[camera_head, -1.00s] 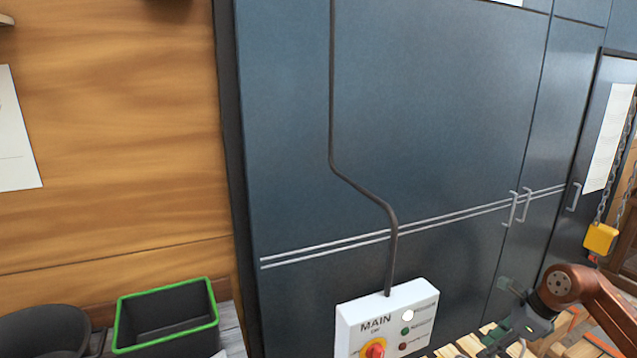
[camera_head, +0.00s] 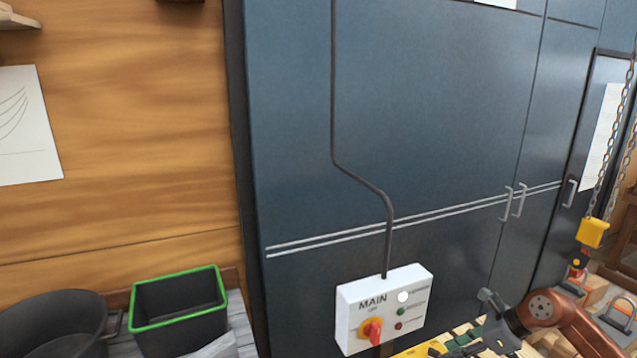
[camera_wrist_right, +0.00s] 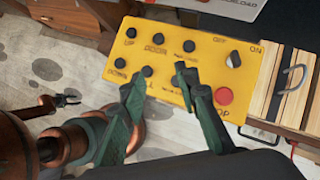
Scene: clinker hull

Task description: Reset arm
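My right gripper (camera_wrist_right: 158,82) is open in the right wrist view, its two green-grey fingers apart with nothing between them. It is in front of a yellow control box (camera_wrist_right: 240,85) with black buttons, a switch and a red button; whether it touches the box I cannot tell. In the head view my right arm ends at the lower right, its gripper partly cut off by the bottom edge. A small dark gripper, apparently my left one (camera_wrist_right: 74,100), shows at the left of the wrist view with its tips apart and empty.
A white MAIN switch box (camera_head: 415,281) with a red and yellow knob (camera_head: 372,331) is at blue cabinets (camera_head: 430,110). A green-rimmed bin (camera_head: 180,272) and a dark tub (camera_head: 50,315) stand at lower left. A yellow hoist hook block (camera_head: 592,232) hangs on chains at right.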

